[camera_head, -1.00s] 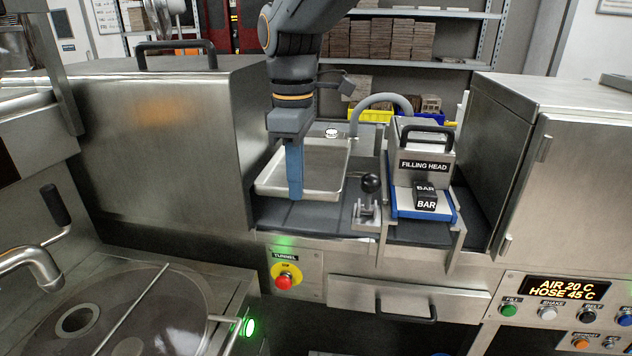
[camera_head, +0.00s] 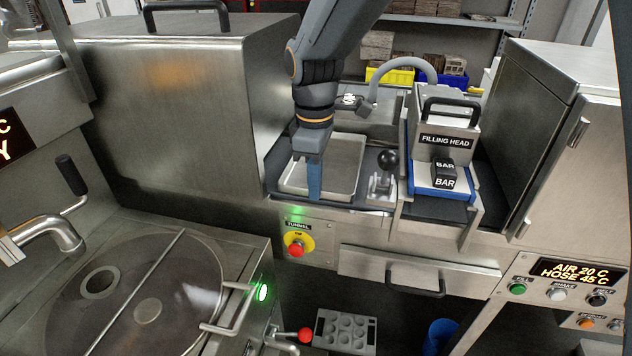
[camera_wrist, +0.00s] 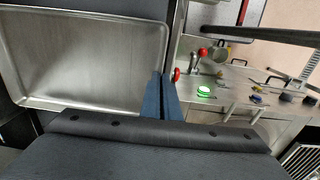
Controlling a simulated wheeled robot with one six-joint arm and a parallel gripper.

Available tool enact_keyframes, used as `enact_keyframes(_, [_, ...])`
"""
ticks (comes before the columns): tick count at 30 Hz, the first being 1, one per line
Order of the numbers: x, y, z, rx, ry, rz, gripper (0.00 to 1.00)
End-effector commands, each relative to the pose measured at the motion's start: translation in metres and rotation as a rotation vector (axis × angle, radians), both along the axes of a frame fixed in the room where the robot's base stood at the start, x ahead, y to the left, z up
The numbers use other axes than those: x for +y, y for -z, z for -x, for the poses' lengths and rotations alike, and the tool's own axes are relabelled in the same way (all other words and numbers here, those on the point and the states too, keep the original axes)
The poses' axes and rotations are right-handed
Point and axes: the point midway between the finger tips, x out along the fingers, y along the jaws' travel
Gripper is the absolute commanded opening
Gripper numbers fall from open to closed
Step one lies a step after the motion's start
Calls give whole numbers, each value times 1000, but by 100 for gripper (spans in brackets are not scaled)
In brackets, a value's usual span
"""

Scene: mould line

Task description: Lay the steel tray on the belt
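The steel tray (camera_head: 322,178) is a shallow rectangular pan. It looks level over the dark belt (camera_head: 279,150) between the tunnel housing and the filling head. My gripper (camera_head: 314,182) points down at the tray's front edge, its blue fingers nearly together on the rim. In the wrist view the fingers (camera_wrist: 161,97) close on the edge of the tray (camera_wrist: 85,55), which fills the upper left. The tray's front rim is near the belt's front edge. I cannot tell whether its underside touches the belt.
A black-knobbed lever (camera_head: 386,172) stands just right of the tray, with the filling head (camera_head: 447,145) beyond it. The tunnel housing (camera_head: 170,110) is close on the left. A red stop button (camera_head: 296,249) is below the belt. A round melting tank (camera_head: 140,295) is front left.

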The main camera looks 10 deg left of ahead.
Motion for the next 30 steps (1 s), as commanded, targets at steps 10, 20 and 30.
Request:
enact_keyframes(10, [0,3,-1,-2,1,-2,0])
enact_keyframes(20, [0,5,0,-1,1,-1,21])
enact_keyframes(30, [0,-11,-2,-4,1,-3,21])
